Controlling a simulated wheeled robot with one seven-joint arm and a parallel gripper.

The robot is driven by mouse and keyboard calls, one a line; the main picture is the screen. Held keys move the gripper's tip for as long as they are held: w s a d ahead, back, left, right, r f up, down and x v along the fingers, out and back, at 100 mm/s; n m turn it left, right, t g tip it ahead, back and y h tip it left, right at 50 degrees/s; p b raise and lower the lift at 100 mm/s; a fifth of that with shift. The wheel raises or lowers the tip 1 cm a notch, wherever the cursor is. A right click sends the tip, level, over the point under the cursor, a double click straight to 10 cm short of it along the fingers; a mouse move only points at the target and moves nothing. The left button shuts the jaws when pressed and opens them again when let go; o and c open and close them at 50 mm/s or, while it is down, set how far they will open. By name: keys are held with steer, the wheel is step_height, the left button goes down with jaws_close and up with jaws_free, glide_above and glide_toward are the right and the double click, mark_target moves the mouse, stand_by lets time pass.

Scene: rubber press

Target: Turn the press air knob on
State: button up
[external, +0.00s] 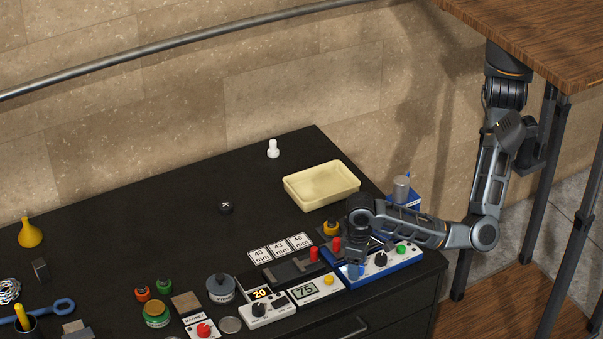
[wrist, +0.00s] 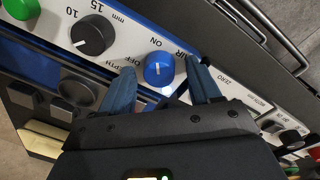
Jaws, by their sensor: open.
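The air knob (wrist: 158,71) is a round blue knob on the white and blue press panel (wrist: 125,48), with the printed words AIR and ON beside it in the wrist view. A small white mark shows on its face, but I cannot tell surely which setting it points at. My gripper (wrist: 161,66) is open, its two blue fingers on either side of the knob; contact with it is not clear. In the external view my gripper (external: 356,266) points down over the left part of the panel (external: 398,265) and hides the knob.
A black depth knob (wrist: 92,35) and a green button (wrist: 20,8) sit on the same panel. Other small units, including one with a 75 display (external: 305,291), stand close to the left. A cream tray (external: 321,203) lies behind. The table's front edge is near.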

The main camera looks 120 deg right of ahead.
steer(key=shift+w+a+r+p, duration=0.1)
steer(key=shift+r+p, duration=0.3)
steer(key=shift+r, duration=1.55)
steer(key=shift+w+r+p, duration=0.1)
steer(key=shift+r+p, duration=0.25)
steer(key=shift+r, duration=1.55)
steer(key=a+f+m+h+b, duration=0.1)
steer(key=b, duration=0.3)
steer(key=shift+f, duration=0.15)
steer(key=b, duration=0.2)
steer(key=a+m+h+b, duration=0.1)
steer(key=b, duration=0.1)
steer(key=shift+f+m+b, duration=0.3)
steer(key=shift+b, duration=0.1)
steer(key=m+b, duration=0.1)
steer(key=a+h+b, duration=0.1)
steer(key=b, duration=0.1)
steer(key=shift+s+r+m+b, duration=0.2)
steer(key=shift+m+b, duration=0.1)
steer(key=shift+m, duration=0.1)
steer(key=shift+m+t+h, duration=0.3)
steer(key=shift+m+h, duration=0.3)
steer(key=b+x, duration=0.6)
steer(key=b, duration=0.2)
steer(key=shift+s+f+b, duration=0.2)
steer(key=shift+f+b, duration=0.05)
steer(key=shift+b, duration=0.15)
steer(key=shift+c, duration=0.3)
